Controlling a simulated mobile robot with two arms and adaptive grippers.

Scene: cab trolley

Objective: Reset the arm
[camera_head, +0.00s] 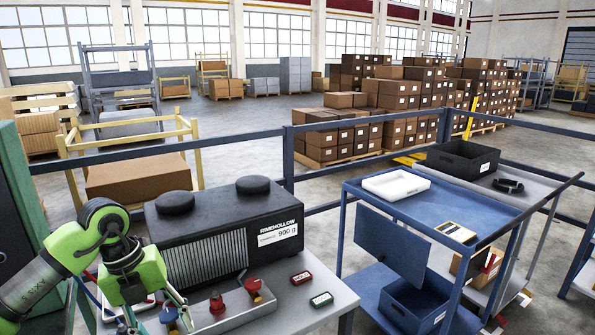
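My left arm comes in from the left, and its green and dark gripper (154,318) points down over the left front of the grey worktop. Its fingers look spread apart, with no object clearly held between them. The gripper is in front of the black ribbed RIMEHOLLOW unit (218,225) and left of a red knob (217,304) on a grey plate. The fingertips are close to the lower picture edge, and their contact with anything below is unclear. My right gripper is out of view.
A second red knob (254,287) and two small red and green labelled blocks (301,277) (321,299) are on the worktop. Blue railing (345,121) runs behind.

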